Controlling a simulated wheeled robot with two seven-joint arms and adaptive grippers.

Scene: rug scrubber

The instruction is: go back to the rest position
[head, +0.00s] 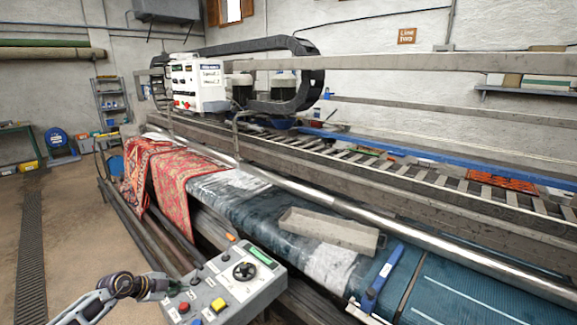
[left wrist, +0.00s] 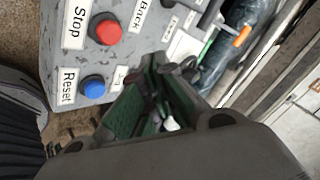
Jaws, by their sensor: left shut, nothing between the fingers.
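My left gripper (head: 172,285) is low at the left in the head view, beside the left edge of the grey control panel (head: 262,287). Its fingers are shut and empty; in the left wrist view the closed fingers (left wrist: 165,85) point toward the panel. I cannot tell whether they touch it. The panel carries a red button (head: 184,307), a yellow button (head: 217,304) and a black dial (head: 244,271). In the left wrist view, the red button (left wrist: 108,32) is labelled Stop and a blue button (left wrist: 93,86) Reset. My right gripper is not in view.
A long rug machine with a white head unit (head: 199,86) runs along the wall. A red patterned rug (head: 180,195) hangs over its front edge. A grey tray (head: 330,230) lies on the dark blue belt. The concrete floor (head: 75,225) at the left is clear.

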